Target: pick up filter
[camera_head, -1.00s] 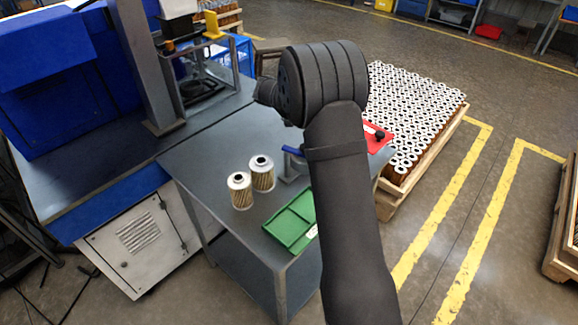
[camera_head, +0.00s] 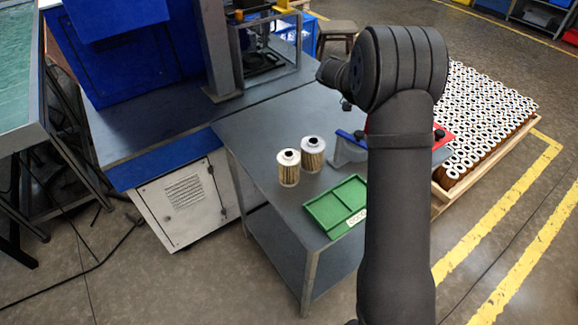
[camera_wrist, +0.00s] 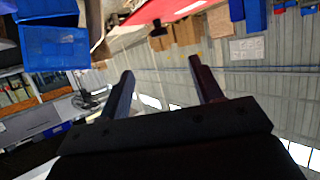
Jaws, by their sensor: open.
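Two filter cartridges with white caps and pleated tan sides stand upright, close together, on the grey table (camera_head: 262,125). The nearer filter (camera_head: 288,168) is at left, and the farther filter (camera_head: 312,154) is just behind it to the right. My gripper (camera_wrist: 160,82) is open in the wrist view, with nothing between its two dark fingers. It points away from the table filters, toward the building's wall and roof, and no filter shows clearly there. In the head view my dark arm rises to the right of the filters, and the gripper's fingers cannot be made out.
A green tray (camera_head: 336,206) lies at the table's front edge. A blue-grey bracket (camera_head: 347,150) stands right of the filters, partly behind my arm. A red item (camera_head: 443,137) shows beyond. A pallet of many filters (camera_head: 490,115) is at right. A machine stands at back left.

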